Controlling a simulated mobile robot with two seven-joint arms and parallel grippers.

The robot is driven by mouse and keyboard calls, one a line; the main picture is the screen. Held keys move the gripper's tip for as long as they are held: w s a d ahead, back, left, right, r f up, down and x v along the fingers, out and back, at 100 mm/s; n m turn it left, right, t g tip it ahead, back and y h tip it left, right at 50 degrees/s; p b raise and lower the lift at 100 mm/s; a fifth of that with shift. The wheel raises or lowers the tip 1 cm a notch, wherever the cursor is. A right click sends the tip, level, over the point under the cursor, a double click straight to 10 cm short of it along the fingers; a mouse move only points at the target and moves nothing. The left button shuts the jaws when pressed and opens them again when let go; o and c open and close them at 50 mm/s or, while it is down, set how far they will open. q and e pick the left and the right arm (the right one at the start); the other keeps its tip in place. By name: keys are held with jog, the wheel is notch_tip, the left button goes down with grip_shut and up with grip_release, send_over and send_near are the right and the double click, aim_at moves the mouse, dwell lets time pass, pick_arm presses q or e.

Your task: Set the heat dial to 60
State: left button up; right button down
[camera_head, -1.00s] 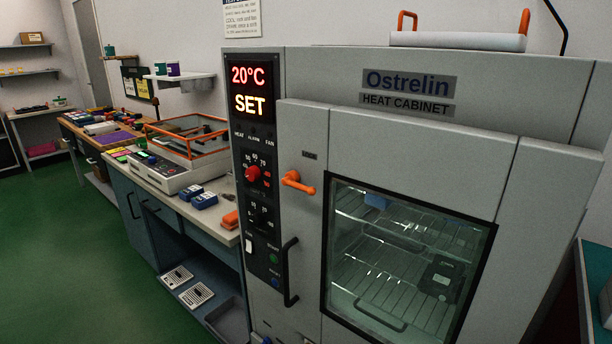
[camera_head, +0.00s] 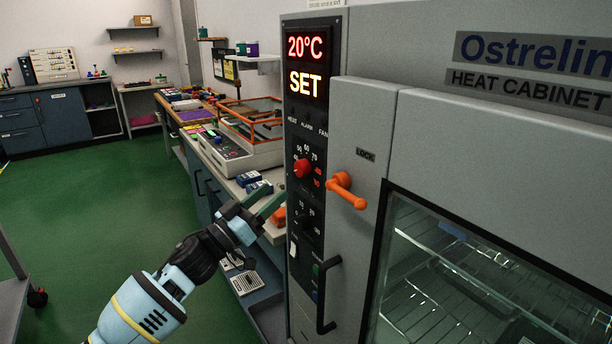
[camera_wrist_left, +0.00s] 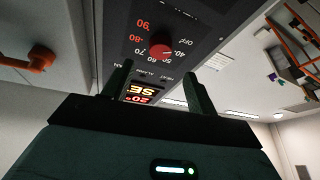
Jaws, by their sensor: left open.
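The heat dial is a red knob (camera_head: 302,168) on the black control panel of the grey heat cabinet (camera_head: 360,110), with numbers around it. The display (camera_head: 305,64) above it reads 20°C and SET. The knob also shows in the left wrist view (camera_wrist_left: 160,46), beyond the fingers; there the panel appears upside down. My left gripper (camera_head: 265,203) is open and empty, left of the panel and a little lower than the knob, apart from it. It also shows in the left wrist view (camera_wrist_left: 156,80). I cannot read the dial's exact setting. My right gripper is not in view.
An orange lock handle (camera_head: 346,192) sticks out just right of the dial. A black door handle (camera_head: 328,295) stands below it. A bench (camera_head: 222,172) with blue boxes and an orange-framed case runs behind my left gripper. Green floor at left is open.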

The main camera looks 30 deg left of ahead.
aim_at(298, 172)
pick_arm(q)
jog(key=shift+p+x, duration=0.45)
jog(key=shift+x, duration=3.4)
jog(key=shift+c, duration=0.5)
jog(key=c, duration=0.9)
jog(key=shift+f, duration=0.1)
